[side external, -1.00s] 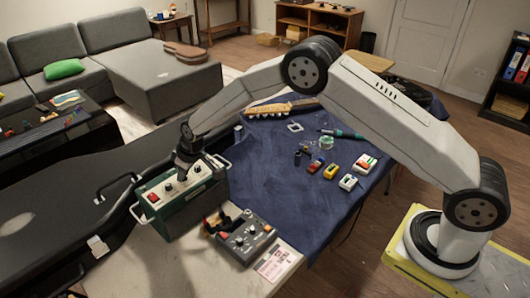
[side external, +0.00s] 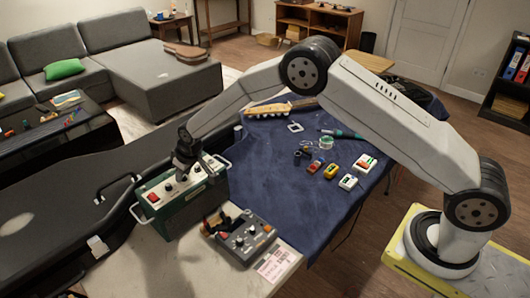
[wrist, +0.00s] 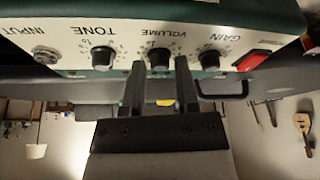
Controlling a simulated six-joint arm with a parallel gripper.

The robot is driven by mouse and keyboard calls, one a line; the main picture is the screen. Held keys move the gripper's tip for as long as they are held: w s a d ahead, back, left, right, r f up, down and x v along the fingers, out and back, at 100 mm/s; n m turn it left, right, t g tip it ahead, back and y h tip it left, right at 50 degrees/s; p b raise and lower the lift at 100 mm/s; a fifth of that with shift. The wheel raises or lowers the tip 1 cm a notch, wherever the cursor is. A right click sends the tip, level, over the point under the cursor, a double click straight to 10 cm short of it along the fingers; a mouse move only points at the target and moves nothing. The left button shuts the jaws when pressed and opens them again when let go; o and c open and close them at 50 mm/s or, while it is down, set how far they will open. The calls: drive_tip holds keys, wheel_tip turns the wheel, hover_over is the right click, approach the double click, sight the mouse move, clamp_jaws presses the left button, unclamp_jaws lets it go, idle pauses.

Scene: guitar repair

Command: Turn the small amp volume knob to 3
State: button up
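The small amp (side external: 190,205) is a green box with a pale top panel, standing on the bench. In the wrist view its panel appears upside down, with GAIN, VOLUME and TONE knobs. The black volume knob (wrist: 160,58) is the middle one; its pointer is too small to read. My gripper (wrist: 160,68) is open, one finger on each side of the volume knob's position. The fingertips reach the panel's edge near the knob; I cannot tell whether they touch it. In the side view my gripper (side external: 184,162) is just over the amp's panel.
The gain knob (wrist: 209,60) and tone knob (wrist: 103,58) flank the volume knob closely. A red switch (wrist: 252,61) lies beyond gain. A grey pedal box (side external: 246,238) stands right of the amp. A blue cloth (side external: 275,190) holds small pedals and tools.

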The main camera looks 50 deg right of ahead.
drive_tip(key=shift+o, duration=0.9)
drive_tip(key=shift+r, duration=0.15)
drive_tip(key=shift+v, duration=3.5)
drive_tip(key=shift+s+r, duration=0.2)
drive_tip(key=shift+d, duration=0.1)
drive_tip(key=s+d+r+m, duration=0.1)
drive_tip(key=s+d, duration=0.3)
drive_tip(key=s, duration=0.6)
drive_tip(key=s+d+r+m+g, duration=0.1)
drive_tip(key=s+d, duration=0.4)
drive_tip(key=s, duration=0.5)
drive_tip(key=s+d+r+m+h, duration=0.1)
drive_tip(key=s+d, duration=0.3)
drive_tip(key=s, duration=0.6)
drive_tip(key=shift+d+r+g, duration=0.2)
drive_tip(key=shift+r+g, duration=0.1)
drive_tip(key=shift+r, duration=0.05)
